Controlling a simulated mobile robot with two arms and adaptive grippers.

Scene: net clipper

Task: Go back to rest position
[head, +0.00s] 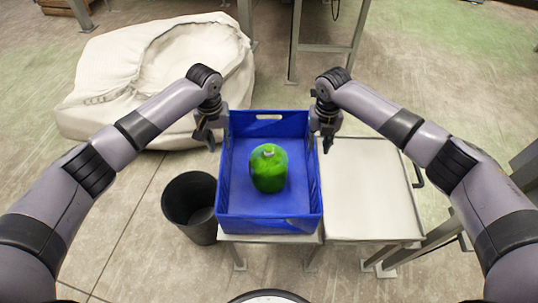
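My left gripper (209,140) hangs at the upper left edge of a blue crate (268,225), fingers pointing down. My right gripper (325,143) hangs at the crate's upper right edge, fingers also pointing down. Neither gripper shows an object between its fingers, and the finger gaps are too small to judge. A round green fruit or vegetable (268,170), like a melon, lies inside the crate, apart from both grippers.
A black bin (190,205) stands on the floor at left. A large whitish sack (120,75) lies behind my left arm. Metal legs (325,47) stand at the back.

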